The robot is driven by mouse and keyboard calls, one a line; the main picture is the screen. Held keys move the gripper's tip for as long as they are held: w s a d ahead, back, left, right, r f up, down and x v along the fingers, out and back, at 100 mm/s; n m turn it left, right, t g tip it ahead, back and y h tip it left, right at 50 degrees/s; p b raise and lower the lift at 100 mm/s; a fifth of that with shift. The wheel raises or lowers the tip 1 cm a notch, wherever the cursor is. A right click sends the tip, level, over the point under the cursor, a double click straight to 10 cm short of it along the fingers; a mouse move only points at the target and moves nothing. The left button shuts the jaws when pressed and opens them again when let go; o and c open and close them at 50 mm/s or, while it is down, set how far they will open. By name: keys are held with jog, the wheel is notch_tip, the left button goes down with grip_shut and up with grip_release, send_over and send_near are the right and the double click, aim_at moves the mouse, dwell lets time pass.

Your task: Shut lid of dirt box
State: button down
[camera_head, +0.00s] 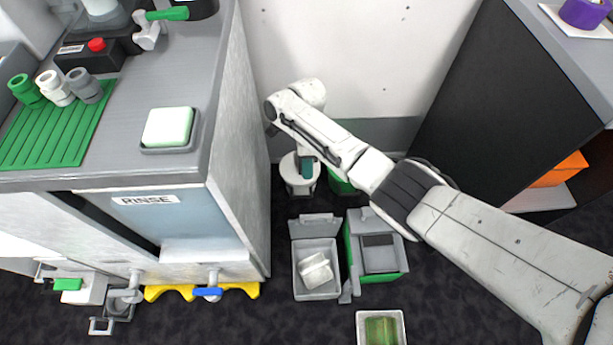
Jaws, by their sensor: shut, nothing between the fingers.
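A grey box (302,285) stands open on the dark floor, with a crumpled white item (315,271) inside. A grey flap, which looks like its lid (315,225), is raised at its back edge. No label shows, so I cannot be sure that this is the dirt box. A green box with a grey top (397,256) and a dark panel stands close on its right. My gripper (301,189) is at the end of my arm, behind and above the open box, apart from the lid. It points down and is shut and empty; its fingertips are hard to make out.
A grey counter cabinet (240,150) rises to the left, with a sponge tray (168,150) on top. A dark cabinet (480,90) stands at the right. A small tray with a green item (362,330) lies in front. A green object (341,183) is partly hidden behind my arm.

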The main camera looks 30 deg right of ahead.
jog(key=s+a+f+b, duration=0.1)
jog(key=s+a+f, duration=0.1)
jog(key=s+f, duration=0.4)
jog(key=shift+s+a+f, duration=0.15)
jog(key=shift+a+f, duration=0.15)
jog(key=shift+f, duration=0.7)
